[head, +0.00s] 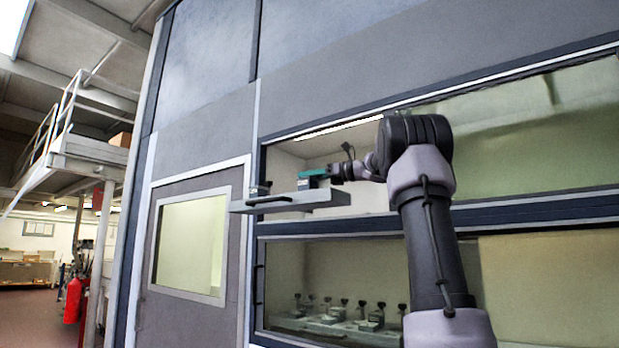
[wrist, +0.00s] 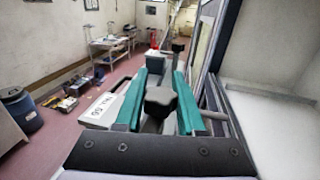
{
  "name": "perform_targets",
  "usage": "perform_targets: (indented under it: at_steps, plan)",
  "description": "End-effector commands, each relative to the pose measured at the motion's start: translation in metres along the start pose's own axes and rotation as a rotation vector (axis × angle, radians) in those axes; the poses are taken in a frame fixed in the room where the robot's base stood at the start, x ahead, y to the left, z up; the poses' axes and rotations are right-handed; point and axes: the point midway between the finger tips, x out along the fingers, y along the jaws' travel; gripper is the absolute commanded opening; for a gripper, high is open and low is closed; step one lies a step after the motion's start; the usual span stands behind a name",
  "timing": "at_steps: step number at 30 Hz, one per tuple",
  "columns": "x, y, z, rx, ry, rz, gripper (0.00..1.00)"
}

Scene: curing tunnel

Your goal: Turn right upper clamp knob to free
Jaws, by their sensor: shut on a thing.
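My gripper (head: 315,178) has teal fingers and reaches over the right part of a pulled-out grey tray (head: 300,201) at the upper opening. In the wrist view my gripper (wrist: 159,82) is shut on a black clamp knob (wrist: 160,99), with one finger on each side of it. The knob's lobed top shows between the fingers; its lower part is hidden. In the head view my gripper hides this knob. Another clamp (head: 260,187) stands on the tray's left end. The tray's pale, lettered edge (wrist: 101,107) shows left of the fingers in the wrist view.
A dark handle (head: 268,199) is on the tray's front. The lower compartment, behind glass, holds a tray with several black-knobbed clamps (head: 337,309). The tunnel's frame and wall stand close on the right in the wrist view. A blue drum (wrist: 20,108) stands on the open floor at left.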

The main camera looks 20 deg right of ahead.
Motion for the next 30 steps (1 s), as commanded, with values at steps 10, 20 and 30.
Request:
perform_targets:
  at_steps: [10,20,30]
  plan:
    - [0.0,0.0,0.001,0.0,-0.001,0.0,0.5]
    - [0.0,0.0,0.0,0.0,-0.001,-0.001,0.69]
    - [0.0,-0.001,0.043,-0.006,-0.002,-0.001,0.69]
